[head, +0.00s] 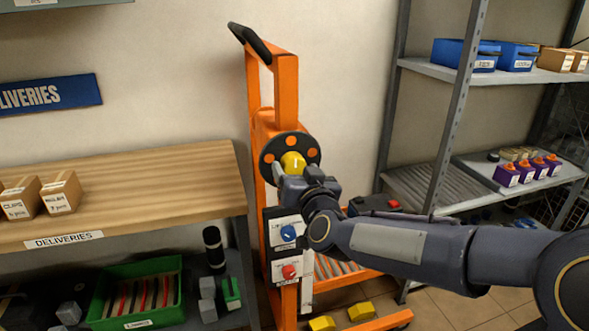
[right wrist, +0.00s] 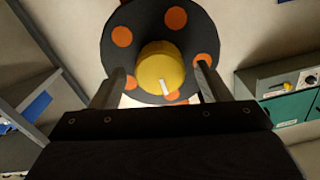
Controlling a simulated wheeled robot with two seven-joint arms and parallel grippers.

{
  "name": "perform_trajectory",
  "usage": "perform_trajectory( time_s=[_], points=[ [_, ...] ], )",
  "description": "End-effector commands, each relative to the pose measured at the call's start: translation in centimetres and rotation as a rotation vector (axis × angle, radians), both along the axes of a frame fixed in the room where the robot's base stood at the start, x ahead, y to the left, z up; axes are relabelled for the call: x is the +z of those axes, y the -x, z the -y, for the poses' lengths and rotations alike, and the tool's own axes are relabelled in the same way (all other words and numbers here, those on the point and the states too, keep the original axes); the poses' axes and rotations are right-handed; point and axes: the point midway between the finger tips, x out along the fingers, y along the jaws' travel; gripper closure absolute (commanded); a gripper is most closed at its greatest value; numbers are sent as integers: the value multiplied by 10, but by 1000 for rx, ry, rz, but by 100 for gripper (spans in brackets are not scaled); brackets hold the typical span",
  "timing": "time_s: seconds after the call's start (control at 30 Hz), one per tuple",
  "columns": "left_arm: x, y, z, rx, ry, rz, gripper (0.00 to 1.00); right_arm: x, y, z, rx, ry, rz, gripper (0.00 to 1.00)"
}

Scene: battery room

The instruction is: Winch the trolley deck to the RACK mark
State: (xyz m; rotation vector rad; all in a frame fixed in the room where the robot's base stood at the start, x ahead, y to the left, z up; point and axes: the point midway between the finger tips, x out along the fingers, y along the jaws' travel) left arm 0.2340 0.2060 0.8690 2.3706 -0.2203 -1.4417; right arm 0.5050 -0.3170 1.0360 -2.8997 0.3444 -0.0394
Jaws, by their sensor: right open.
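The orange trolley (head: 286,90) stands upright against the wall. Its winch is a black disc with orange dots (head: 268,165) and a yellow knob (head: 293,160) at the centre. The right wrist view shows the yellow knob (right wrist: 160,68), with a white line on it, in front of the disc (right wrist: 112,60). My right gripper (head: 292,174) is at the knob; its open fingers (right wrist: 162,74) lie on either side, with a visible gap. A blue knob (head: 288,233) and a red knob (head: 289,271) sit on the trolley's panel. I cannot make out the RACK mark. My left gripper is out of view.
A wooden bench (head: 150,175) with cartons stands left; a green crate (head: 115,270) is below it. A grey rack (head: 445,70) with blue bins and purple boxes stands right. A black object with a red part (head: 376,204) is partly hidden behind my arm.

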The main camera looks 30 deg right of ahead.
Motion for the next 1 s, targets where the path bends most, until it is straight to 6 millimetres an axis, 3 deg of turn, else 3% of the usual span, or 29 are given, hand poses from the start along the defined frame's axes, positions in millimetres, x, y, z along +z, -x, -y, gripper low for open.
perform_trajectory(
  time_s=[0.2,0.5,0.83,1.0],
  points=[
    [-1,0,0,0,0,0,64,0,-20,5,0,-1,-1,30],
    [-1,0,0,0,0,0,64,0,-22,5,1,-1,0,32],
    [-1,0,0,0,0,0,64,0,-22,5,1,-1,0,75],
    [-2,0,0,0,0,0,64,0,-22,5,1,-9,1,75]
  ],
)
